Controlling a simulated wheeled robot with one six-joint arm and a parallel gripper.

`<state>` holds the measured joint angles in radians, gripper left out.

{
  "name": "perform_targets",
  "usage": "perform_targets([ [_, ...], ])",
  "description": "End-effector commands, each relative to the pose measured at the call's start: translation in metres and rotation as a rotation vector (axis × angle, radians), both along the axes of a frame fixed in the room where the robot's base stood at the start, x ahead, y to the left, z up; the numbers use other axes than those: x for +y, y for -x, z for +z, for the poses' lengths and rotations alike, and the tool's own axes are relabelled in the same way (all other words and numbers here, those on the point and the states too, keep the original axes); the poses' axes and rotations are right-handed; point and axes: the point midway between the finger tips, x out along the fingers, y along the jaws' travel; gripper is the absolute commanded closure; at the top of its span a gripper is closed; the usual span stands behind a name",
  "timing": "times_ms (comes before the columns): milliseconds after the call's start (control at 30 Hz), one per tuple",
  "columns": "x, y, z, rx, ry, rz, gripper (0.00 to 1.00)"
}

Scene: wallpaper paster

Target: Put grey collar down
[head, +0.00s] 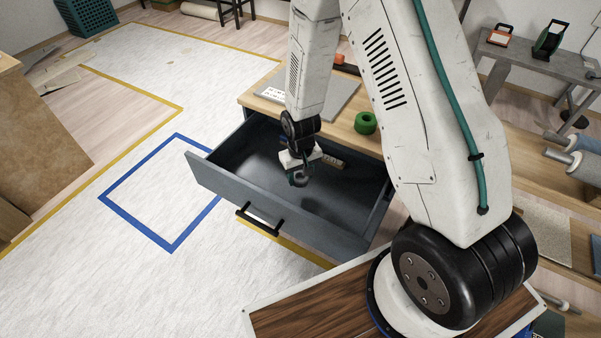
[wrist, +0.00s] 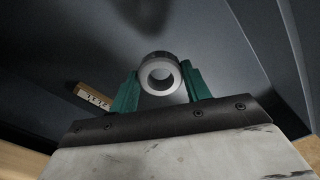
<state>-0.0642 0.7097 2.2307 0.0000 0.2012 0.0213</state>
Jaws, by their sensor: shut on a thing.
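The grey collar (wrist: 160,72) is a short ring with a round hole, seen in the wrist view. My gripper (wrist: 160,86) has its green fingers shut on it, one on each side. In the head view my gripper (head: 300,177) is inside the open drawer (head: 218,181), and the collar between its fingers is small and dark there. The collar appears to be above the drawer floor; the exact gap cannot be told.
A small wooden block with markings (wrist: 92,96) lies in the drawer beside my gripper. The drawer walls surround the gripper. A green tape roll (head: 365,123) sits on the workbench top (head: 375,142). A blue taped square (head: 123,214) marks the floor at left.

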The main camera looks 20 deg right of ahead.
Motion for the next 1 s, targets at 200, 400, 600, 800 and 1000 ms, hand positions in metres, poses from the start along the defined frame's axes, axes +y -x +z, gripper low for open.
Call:
perform_targets([
  [200, 0.0, 0.0, -0.003, 0.0, 0.0, 0.0, 0.5],
  [400, 0.0, 0.0, -0.003, 0.0, 0.0, 0.0, 0.31],
  [600, 0.0, 0.0, -0.001, -0.001, 0.0, 0.0, 0.31],
  [800, 0.0, -0.001, 0.023, -0.005, 0.0, 0.0, 0.31],
  [1000, 0.0, -0.001, 0.067, -0.006, 0.0, 0.0, 0.31],
])
